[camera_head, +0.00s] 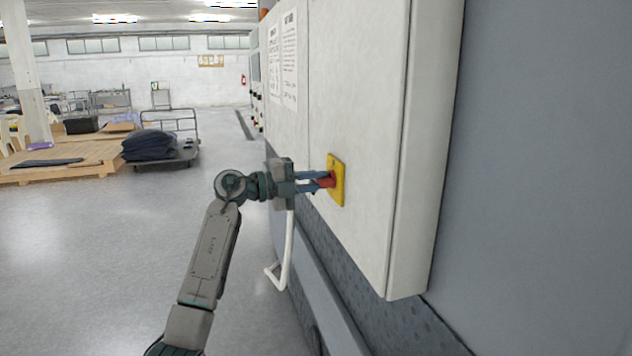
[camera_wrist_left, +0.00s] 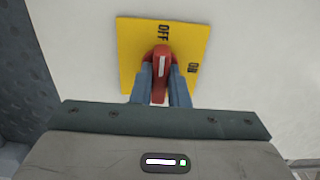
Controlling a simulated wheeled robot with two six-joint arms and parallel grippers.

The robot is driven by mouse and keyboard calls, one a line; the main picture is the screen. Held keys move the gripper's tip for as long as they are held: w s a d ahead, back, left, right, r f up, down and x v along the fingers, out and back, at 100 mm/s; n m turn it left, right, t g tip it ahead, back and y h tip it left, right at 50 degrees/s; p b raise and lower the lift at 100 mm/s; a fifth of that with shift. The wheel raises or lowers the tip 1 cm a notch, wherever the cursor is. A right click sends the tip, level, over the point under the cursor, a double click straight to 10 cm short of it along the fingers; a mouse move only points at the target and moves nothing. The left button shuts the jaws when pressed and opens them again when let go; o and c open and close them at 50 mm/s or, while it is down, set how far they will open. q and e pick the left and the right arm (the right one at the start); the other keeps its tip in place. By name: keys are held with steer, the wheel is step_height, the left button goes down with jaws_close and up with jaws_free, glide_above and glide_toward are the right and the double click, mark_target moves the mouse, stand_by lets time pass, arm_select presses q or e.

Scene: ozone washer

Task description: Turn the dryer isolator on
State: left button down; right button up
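The dryer isolator is a yellow square plate (camera_head: 337,170) with a red rotary handle (camera_head: 325,182), mounted on the side of a white cabinet. In the left wrist view the plate (camera_wrist_left: 190,42) carries the words OFF at the top and ON at the right. The white mark on the red handle (camera_wrist_left: 161,58) lines up with OFF. My left gripper (camera_head: 322,181) is at the handle, its two blue fingers on either side of it and appearing closed against it. The fingers hide part of the handle's sides. My right gripper is not in view.
The white cabinet (camera_head: 358,70) stands close on the right, with notices (camera_head: 290,60) on its farther panel. A white pipe (camera_head: 287,255) runs below my left wrist. Open grey floor lies to the left, with a cart of dark fabric (camera_head: 150,145) and wooden pallets (camera_head: 70,172) farther back.

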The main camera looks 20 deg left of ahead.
arm_select(q)
steer(key=shift+f, duration=0.15)
steer(key=m+b, duration=1.2)
steer(key=m, duration=0.5)
steer(key=shift+f+m, duration=0.15)
steer(key=shift+m, duration=0.15)
steer(key=shift+m+b, duration=0.3)
stand_by(0.3)
steer(key=c, duration=1.5)
jaws_free()
steer(key=shift+o, duration=0.5)
steer(key=shift+r, duration=0.2)
